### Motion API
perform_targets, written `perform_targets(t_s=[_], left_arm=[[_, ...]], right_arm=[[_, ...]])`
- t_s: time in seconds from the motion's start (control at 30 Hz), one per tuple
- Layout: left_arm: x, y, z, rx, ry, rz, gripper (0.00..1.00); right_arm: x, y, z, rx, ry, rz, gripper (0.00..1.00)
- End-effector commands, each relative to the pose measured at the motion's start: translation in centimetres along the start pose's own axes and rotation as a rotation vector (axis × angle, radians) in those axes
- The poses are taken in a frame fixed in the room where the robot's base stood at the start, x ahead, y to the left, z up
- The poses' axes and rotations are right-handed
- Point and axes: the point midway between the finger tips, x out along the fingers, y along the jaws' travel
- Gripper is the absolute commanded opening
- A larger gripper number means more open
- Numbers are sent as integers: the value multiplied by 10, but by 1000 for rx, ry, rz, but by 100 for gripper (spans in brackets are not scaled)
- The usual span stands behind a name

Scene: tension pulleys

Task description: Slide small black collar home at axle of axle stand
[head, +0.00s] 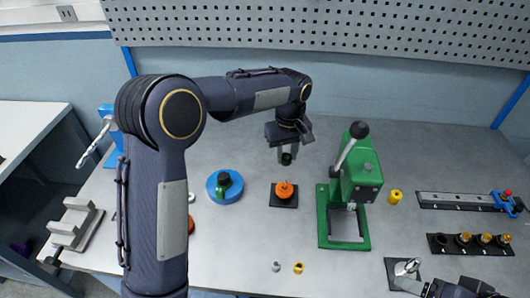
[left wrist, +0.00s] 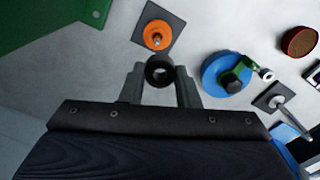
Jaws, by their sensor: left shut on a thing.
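My left gripper (head: 287,150) is shut on the small black collar (head: 287,159). The collar also shows in the left wrist view (left wrist: 160,71), between the two fingertips, with its round hole visible. The axle stand has a square black base (head: 276,202) with an orange pulley (head: 284,190) on it. In the left wrist view the orange pulley (left wrist: 154,32) lies just beyond the collar, with a short axle tip at its middle. The collar is held above and behind the stand in the head view, apart from it. My right gripper (head: 412,285) is partly visible at the lower right edge; its jaws are unclear.
A green press (head: 330,235) stands right of the stand, and a blue round piece (head: 225,193) with a green and black top lies left. A yellow cylinder (head: 395,197), a black rack (head: 445,249) and small rings (head: 298,268) are also on the table.

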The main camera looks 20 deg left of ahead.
Motion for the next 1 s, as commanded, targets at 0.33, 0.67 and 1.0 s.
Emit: perform_targets(t_s=[0.33,0.67,1.0], left_arm=[[15,5,-1,9,0,1,8],[48,5,-1,8,-1,0,8],[72,5,-1,8,-1,0,8]], right_arm=[[3,1,2,0,0,0,74],[20,9,10,0,0,0,74],[35,16,18,0,0,0,74]])
